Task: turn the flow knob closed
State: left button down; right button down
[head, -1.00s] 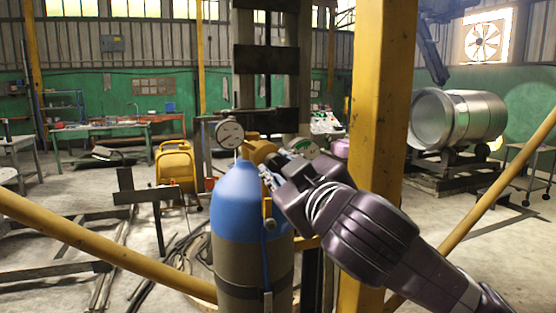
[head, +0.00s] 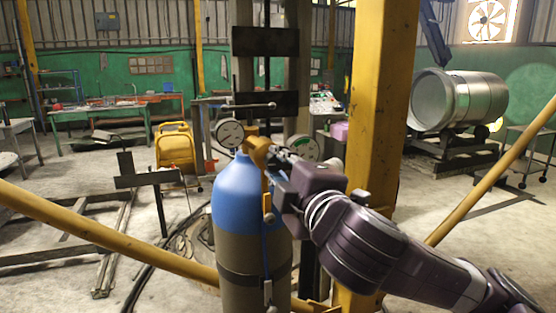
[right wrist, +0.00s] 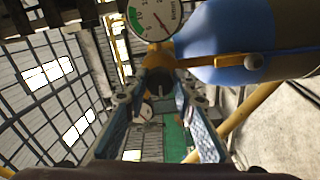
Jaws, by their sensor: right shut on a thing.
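A gas cylinder (head: 238,205) with a blue top stands upright in the middle of the head view; its blue shoulder (right wrist: 215,40) is at the upper right of the right wrist view. A brass regulator (head: 257,151) sits on top with two round dial gauges, one at left (head: 230,133) and one at right (head: 304,148). The dark flow knob (right wrist: 158,82) lies between the fingers of my right gripper (right wrist: 158,95) in the wrist view. In the head view my right gripper (head: 280,168) is at the regulator, shut on the knob, which is mostly hidden there. My left gripper is out of view.
Slanted yellow bars (head: 110,235) cross in front at left and right. A strap (head: 240,280) rings the cylinder.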

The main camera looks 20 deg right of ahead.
jog(key=shift+n, duration=0.3)
dwell(0.4)
jog(key=c, duration=1.6)
grip_release()
